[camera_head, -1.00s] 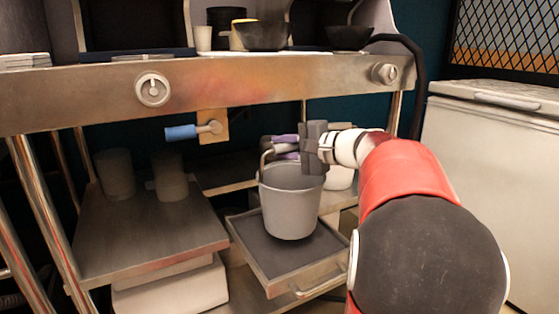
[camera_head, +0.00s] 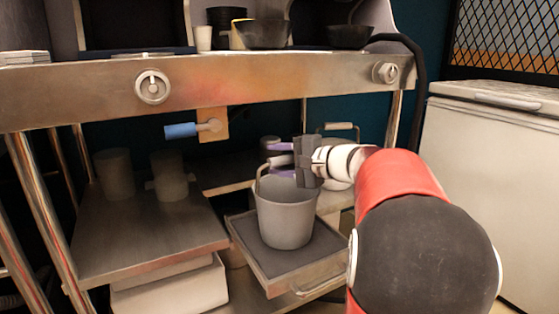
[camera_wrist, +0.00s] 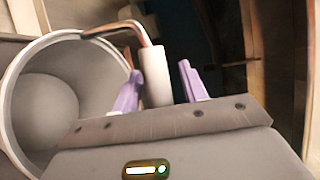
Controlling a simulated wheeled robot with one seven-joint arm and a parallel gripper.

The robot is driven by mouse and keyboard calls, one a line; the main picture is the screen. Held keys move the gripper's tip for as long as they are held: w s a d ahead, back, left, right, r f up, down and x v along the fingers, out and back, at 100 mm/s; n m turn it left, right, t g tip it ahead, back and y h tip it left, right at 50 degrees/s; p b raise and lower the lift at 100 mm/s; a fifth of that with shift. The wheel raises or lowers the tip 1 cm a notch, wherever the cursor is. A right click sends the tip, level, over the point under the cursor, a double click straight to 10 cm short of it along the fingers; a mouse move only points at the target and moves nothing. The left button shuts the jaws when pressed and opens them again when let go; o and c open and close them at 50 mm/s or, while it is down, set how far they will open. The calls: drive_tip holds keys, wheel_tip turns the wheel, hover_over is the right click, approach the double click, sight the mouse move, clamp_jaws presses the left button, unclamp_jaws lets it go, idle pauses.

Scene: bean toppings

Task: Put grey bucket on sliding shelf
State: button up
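The grey bucket (camera_head: 285,215) stands upright on the pulled-out sliding shelf (camera_head: 250,250), with shelf surface showing around its base. Its wire handle (camera_head: 264,168) leans to the left side above the rim. My gripper (camera_head: 281,154) is over the bucket's far rim, its purple fingers spread apart. In the wrist view the gripper (camera_wrist: 160,88) is open, with one finger on each side of the handle's pale grip (camera_wrist: 156,76). The bucket's open mouth (camera_wrist: 60,90) fills the left of that view and looks empty.
Another pail with a handle (camera_head: 338,127) stands behind my gripper, partly hidden. A fixed metal shelf (camera_head: 150,235) with dim cylindrical containers is on the left. The steel counter edge (camera_head: 250,85) runs above. A white chest (camera_head: 490,180) stands on the right.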

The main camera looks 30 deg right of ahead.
drive_tip(key=shift+r, duration=0.1)
drive_tip(key=shift+s+d+r, duration=0.1)
drive_tip(key=v, duration=1.2)
drive_tip(key=s+a+f+n+g+h, duration=0.1)
drive_tip(key=s+a+f+n+g, duration=0.15)
drive_tip(key=a+f, duration=0.45)
drive_tip(key=s+a+f+n+g, duration=0.2)
drive_tip(key=s+a+g, duration=0.15)
drive_tip(key=a, duration=0.65)
drive_tip(key=s+a+f+n+g+h, duration=0.2)
drive_tip(key=s+a+f+n+h, duration=0.2)
drive_tip(key=s+f+n+h, duration=0.2)
drive_tip(key=s+f+n, duration=0.2)
drive_tip(key=s+f, duration=0.2)
drive_tip(key=s, duration=0.1)
drive_tip(key=shift+n+h+p, duration=0.3)
drive_tip(key=shift+n+h, duration=0.05)
drive_tip(key=shift+h, duration=0.05)
drive_tip(key=shift+s+a+f, duration=0.1)
drive_tip(key=shift+a+f, duration=0.05)
